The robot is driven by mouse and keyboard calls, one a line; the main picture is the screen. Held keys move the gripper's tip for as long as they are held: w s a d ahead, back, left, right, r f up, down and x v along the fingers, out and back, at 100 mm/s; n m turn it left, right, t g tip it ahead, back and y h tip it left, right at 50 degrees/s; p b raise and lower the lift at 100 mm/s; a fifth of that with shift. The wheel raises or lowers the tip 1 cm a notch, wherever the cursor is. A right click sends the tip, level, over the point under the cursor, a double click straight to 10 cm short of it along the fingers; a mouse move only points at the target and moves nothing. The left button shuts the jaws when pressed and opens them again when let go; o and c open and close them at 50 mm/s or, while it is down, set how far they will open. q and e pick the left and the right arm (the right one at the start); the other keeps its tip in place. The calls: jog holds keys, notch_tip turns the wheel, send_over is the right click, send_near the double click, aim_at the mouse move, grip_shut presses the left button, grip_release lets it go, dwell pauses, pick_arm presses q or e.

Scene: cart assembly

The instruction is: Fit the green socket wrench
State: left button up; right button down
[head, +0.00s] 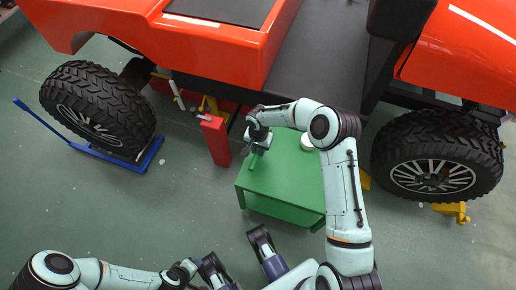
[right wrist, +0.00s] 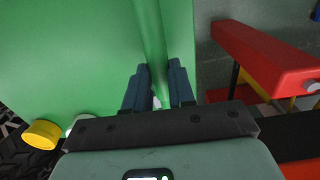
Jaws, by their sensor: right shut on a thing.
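The green socket wrench (head: 255,158) shows as a short green bar below my right gripper (head: 260,141) in the head view. It is over the left part of the green table (head: 285,185). In the right wrist view the wrench (right wrist: 151,35) is a long green bar running up from between the fingers of my right gripper (right wrist: 159,88), which is shut on it. Green on green makes its ends and any gap to the table hard to tell. My left gripper (head: 240,257) is low in the head view, its dark fingers apart and nothing seen between them.
A red box-like stand (head: 215,141) stands left of the table. A white round thing (head: 308,142) is on the table's far right. The orange car (head: 215,50) fills the back, with a left wheel (head: 98,108) by a blue jack (head: 130,165) and a right wheel (head: 437,155).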

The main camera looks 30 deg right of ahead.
pick_arm(q)
jog(key=shift+s+d+f, duration=0.15)
jog(key=shift+s+d, duration=0.1)
jog(key=shift+s, duration=0.5)
pick_arm(e)
jog(key=c, duration=0.9)
grip_release()
jog(key=shift+f, duration=0.1)
jog(key=shift+o, duration=0.2)
pick_arm(q)
jog(key=w+a+t, duration=0.1)
jog(key=w+a, duration=0.1)
jog(key=w, duration=0.2)
jog(key=shift+g, duration=0.7)
jog(key=s+d+r+p, duration=0.1)
jog(key=s, duration=0.1)
jog(key=s+d+r+p, duration=0.1)
jog(key=s+r+p, duration=0.1)
jog(key=shift+s+d+r, duration=0.15)
jog(key=shift+d, duration=0.05)
pick_arm(e)
notch_tip(320, 180, up, 14)
jog(key=shift+f, duration=0.2)
jog(key=shift+w+d, duration=0.1)
